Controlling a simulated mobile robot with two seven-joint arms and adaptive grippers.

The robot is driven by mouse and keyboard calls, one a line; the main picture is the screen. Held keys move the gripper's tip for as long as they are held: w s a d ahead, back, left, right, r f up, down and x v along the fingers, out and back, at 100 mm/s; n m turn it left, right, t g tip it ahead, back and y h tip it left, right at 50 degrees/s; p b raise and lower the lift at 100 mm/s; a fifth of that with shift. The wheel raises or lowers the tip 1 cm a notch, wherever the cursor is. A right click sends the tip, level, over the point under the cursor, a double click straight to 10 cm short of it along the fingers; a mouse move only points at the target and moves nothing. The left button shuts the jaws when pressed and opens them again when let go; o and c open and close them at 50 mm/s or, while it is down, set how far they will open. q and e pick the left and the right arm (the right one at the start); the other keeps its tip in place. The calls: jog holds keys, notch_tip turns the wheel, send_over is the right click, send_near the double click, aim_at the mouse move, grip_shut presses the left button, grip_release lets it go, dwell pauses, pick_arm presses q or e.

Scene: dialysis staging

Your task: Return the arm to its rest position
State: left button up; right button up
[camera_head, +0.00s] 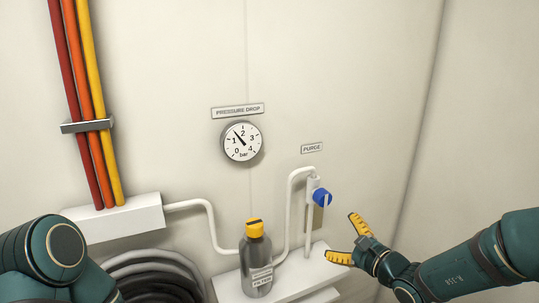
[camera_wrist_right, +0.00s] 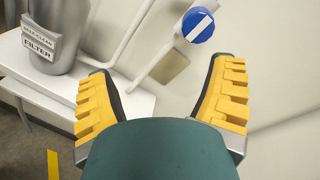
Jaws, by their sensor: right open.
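My right gripper (camera_head: 350,241) is open and empty, with yellow ridged fingers, to the right of the blue purge knob (camera_head: 322,197) and a little below it. In the right wrist view the open fingers (camera_wrist_right: 160,95) have nothing between them, and the blue knob (camera_wrist_right: 198,25) with a white bar shows beyond and above them. My right arm (camera_head: 465,272) comes in from the right. My left arm (camera_head: 55,250) shows only as a dark green joint at the lower left; its gripper is out of view.
A grey filter bottle (camera_head: 256,262) with a yellow cap stands on a white shelf (camera_head: 295,279). White pipes run along the wall. A pressure gauge (camera_head: 242,141) is above. Red, orange and yellow hoses (camera_head: 88,100) hang at the left. Dark coiled hoses (camera_head: 155,278) lie low. The upper right wall is clear.

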jog(key=s+a+f+n+g+h, duration=0.1)
jog(key=s+a+f+n+g, duration=0.3)
jog(key=f, duration=0.6)
jog(key=s+a+f+n+g+h, duration=0.1)
jog(key=s+a+f+n+g, duration=0.3)
jog(key=s+f+n, duration=0.5)
jog(key=s+a+f+n+g+h, duration=0.1)
jog(key=s+a+f+n+g, duration=0.3)
jog(key=f, duration=0.9)
jog(key=s+n+g, duration=0.1)
jog(key=s+n, duration=0.2)
jog(key=s, duration=0.2)
jog(key=shift+a+r, duration=0.1)
jog(key=shift+r, duration=0.05)
